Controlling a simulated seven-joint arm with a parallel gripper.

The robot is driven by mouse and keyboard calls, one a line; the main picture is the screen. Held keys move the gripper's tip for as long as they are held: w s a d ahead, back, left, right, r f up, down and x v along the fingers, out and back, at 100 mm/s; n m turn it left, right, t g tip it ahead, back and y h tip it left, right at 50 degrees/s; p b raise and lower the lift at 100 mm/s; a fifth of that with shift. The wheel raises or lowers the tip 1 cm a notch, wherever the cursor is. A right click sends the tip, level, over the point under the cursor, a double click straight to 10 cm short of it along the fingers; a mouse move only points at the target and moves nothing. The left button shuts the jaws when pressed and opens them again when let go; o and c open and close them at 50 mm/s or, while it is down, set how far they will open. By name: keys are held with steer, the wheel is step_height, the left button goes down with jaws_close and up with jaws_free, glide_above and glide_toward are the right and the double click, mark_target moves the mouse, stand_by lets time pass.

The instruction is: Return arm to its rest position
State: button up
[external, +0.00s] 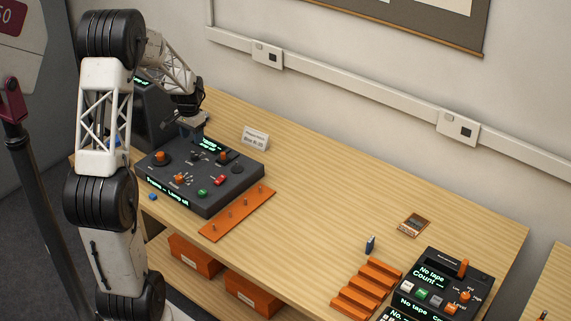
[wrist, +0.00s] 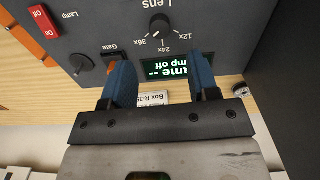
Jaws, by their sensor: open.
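My gripper (external: 192,127) is above the back left part of a dark control console (external: 215,204). In the wrist view its two blue fingers (wrist: 162,78) are apart, with nothing held between them. Beyond them are the console's Lens knob (wrist: 160,24), a lit green display (wrist: 165,68) partly hidden by a finger, and an orange Gate switch (wrist: 113,64). I cannot tell whether the fingers touch the console. My arm is bent over from the left side of the external view.
A small sign (external: 255,138) stands behind the console. The middle of the table (external: 310,205) is clear.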

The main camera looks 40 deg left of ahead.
steer(key=shift+d+r, duration=0.1)
steer(key=s+d+r, duration=0.3)
steer(key=d+r, duration=0.2)
steer(key=d, duration=0.2)
steer(key=s+d+r+t, duration=0.1)
steer(key=s+d+r, duration=0.25)
steer(key=d, duration=0.35)
steer(key=s+d+r, duration=0.3)
steer(key=d+r, duration=0.3)
steer(key=d, duration=0.1)
steer(key=s+d+r, duration=0.1)
steer(key=s+d, duration=0.6)
steer(key=s, duration=0.2)
steer(key=s+d+r+t, duration=0.1)
steer(key=s+d+r, duration=0.1)
steer(key=s+d, duration=0.4)
steer(key=s, duration=0.3)
steer(key=shift+s+d+r+m+t, duration=0.25)
steer(key=shift+d+m+t, duration=0.05)
steer(key=shift+d, duration=0.05)
